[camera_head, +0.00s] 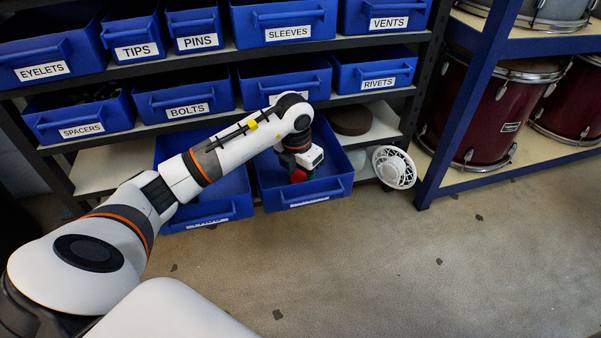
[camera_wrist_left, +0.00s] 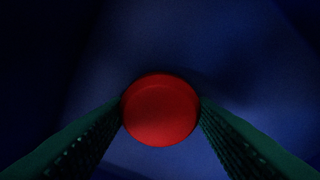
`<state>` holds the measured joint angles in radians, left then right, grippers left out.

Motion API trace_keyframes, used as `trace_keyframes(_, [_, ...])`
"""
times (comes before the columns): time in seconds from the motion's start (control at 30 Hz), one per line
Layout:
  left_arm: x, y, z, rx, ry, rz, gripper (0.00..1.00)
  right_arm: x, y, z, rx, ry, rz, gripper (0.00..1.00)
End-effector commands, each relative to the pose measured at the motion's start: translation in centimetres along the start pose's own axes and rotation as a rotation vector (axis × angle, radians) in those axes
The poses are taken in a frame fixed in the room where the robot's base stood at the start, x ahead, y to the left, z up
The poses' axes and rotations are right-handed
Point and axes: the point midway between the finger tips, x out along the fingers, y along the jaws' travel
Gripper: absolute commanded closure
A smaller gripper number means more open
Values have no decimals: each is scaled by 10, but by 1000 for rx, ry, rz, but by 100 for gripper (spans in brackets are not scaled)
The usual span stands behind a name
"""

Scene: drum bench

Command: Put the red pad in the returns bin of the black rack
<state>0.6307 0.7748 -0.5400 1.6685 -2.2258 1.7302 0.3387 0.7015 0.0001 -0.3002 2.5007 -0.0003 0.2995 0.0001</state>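The red pad (camera_wrist_left: 160,110) sits between the two green fingers of my left gripper (camera_wrist_left: 160,112), which touch it on both sides. In the head view the red pad (camera_head: 298,175) shows just under the wrist, within the walls of a blue bin (camera_head: 338,186) on the lowest level of the black rack (camera_head: 433,70). The bin's front label is too small to read. Blue bin surface fills the wrist view behind the pad; whether the pad touches the floor of the bin, I cannot tell. My right gripper is not in view.
Another pulled-out blue bin (camera_head: 222,213) stands to the left. Labelled bins such as RIVETS (camera_head: 373,72) and BOLTS (camera_head: 190,100) sit above. A white round fan-like object (camera_head: 394,167) is to the right, near a blue shelf (camera_head: 470,105) with red drums (camera_head: 495,115). The front floor is clear.

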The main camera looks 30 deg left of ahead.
Motion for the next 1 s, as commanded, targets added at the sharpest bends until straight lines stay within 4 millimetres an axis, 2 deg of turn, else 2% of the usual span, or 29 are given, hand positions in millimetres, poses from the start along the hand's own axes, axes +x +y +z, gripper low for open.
trace_keyframes(0.03, [0,0,0,0,-1,0,42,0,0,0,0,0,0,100])
trace_keyframes(0.13, [0,0,0,0,-1,0,27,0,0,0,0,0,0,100])
trace_keyframes(0.47, [-3,0,0,0,-1,0,27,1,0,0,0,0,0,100])
trace_keyframes(0.63, [-27,-1,-1,0,0,-1,27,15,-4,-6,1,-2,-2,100])
trace_keyframes(0.8, [-58,0,-1,0,-1,-1,27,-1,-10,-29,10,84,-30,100])
trace_keyframes(1.0, [-94,0,-1,0,0,-1,27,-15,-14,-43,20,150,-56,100])
